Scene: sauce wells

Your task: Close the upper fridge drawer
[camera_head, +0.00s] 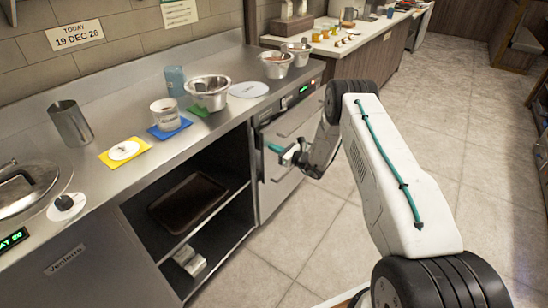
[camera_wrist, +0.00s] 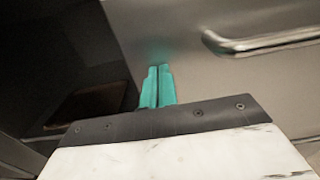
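The fridge's upper drawer (camera_head: 283,125) has a steel front with a bar handle, under the counter and below a panel with a green display. Its front looks near the cabinet face; I cannot tell whether a small gap is left. In the wrist view a steel front (camera_wrist: 185,30) fills the right side, with a bar handle (camera_wrist: 265,42). My gripper (camera_head: 274,148) is at the left edge of the fridge front, beside the open shelf bay. Its teal fingers (camera_wrist: 157,86) are together with nothing between them, left of the handle. Contact with the front is unclear.
The open shelf bay (camera_head: 160,236) holds a dark tray (camera_head: 187,203) and white containers (camera_head: 187,259). Metal bowls (camera_head: 208,94), a cup (camera_head: 165,112) and a steel pitcher (camera_head: 70,124) stand on the counter above. The tiled floor (camera_head: 345,240) right of the fridge is clear.

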